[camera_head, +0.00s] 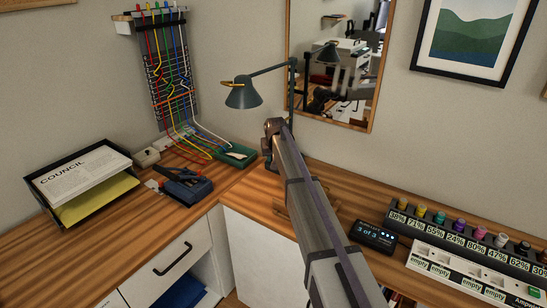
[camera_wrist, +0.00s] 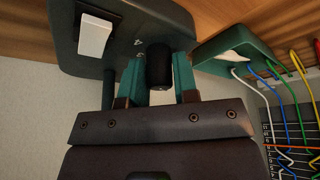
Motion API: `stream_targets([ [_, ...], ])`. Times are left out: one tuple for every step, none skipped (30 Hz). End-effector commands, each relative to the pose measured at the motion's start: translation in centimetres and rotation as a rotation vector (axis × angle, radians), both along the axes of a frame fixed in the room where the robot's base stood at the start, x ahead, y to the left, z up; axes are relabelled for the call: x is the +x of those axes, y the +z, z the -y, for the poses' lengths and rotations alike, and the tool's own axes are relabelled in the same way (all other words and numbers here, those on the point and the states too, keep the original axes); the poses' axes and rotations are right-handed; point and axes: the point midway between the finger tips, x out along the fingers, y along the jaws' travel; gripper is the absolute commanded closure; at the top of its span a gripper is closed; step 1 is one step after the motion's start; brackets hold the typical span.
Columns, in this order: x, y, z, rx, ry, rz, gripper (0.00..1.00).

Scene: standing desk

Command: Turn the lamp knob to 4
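The desk lamp has a dark green shade (camera_head: 243,95) on a jointed arm, near the corner of the desk. Its dark base (camera_wrist: 75,40) fills the upper left of the wrist view, with a white rocker switch (camera_wrist: 95,35) and the printed numbers 3 and 4. The black knob (camera_wrist: 159,66) sticks out of the base to the right of these numbers. My gripper (camera_wrist: 160,72) has its two green fingers on either side of the knob, and they appear to touch it. The knob's pointer does not show. In the head view my arm hides the base and knob.
A green box (camera_wrist: 235,50) with cables stands close beside the lamp base; coloured cables run to a wall rack (camera_head: 168,75). A small display (camera_head: 374,235) and a labelled rack (camera_head: 470,250) are at right.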

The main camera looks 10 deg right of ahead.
Motion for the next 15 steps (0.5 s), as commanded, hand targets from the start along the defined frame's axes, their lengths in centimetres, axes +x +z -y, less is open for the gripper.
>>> stream_targets([
  [0.0, 0.0, -0.01, 0.0, 0.0, 0.0, 0.77],
  [-0.01, 0.0, 0.0, 0.0, 0.0, 0.0, 0.8],
  [-0.01, 0.0, 0.0, 0.0, 0.0, 0.0, 0.84],
  [-0.01, 0.0, 0.0, 0.0, 0.0, 0.0, 0.87],
  [-0.01, 0.0, 0.01, 0.0, 0.0, 0.0, 0.89],
  [-0.01, 0.0, 0.01, 0.0, 0.0, 0.0, 0.93],
  [-0.01, 0.0, 0.01, 0.0, 0.0, 0.0, 0.96],
  [-0.01, 0.0, 0.02, 0.0, 0.0, 0.0, 0.99],
  [-0.02, -0.01, 0.02, 0.0, 0.0, 0.0, 0.99],
  [-0.02, -0.01, 0.02, -0.001, 0.0, 0.0, 0.99],
  [-0.02, -0.01, 0.03, -0.001, -0.001, 0.0, 0.99],
  [-0.01, -0.01, 0.03, -0.001, -0.004, 0.0, 0.99],
  [-0.02, -0.01, 0.02, 0.0, -0.007, 0.0, 0.99],
  [-0.01, -0.02, 0.02, 0.0, -0.01, 0.0, 0.99],
  [-0.01, -0.02, 0.01, -0.001, -0.017, 0.0, 0.99],
])
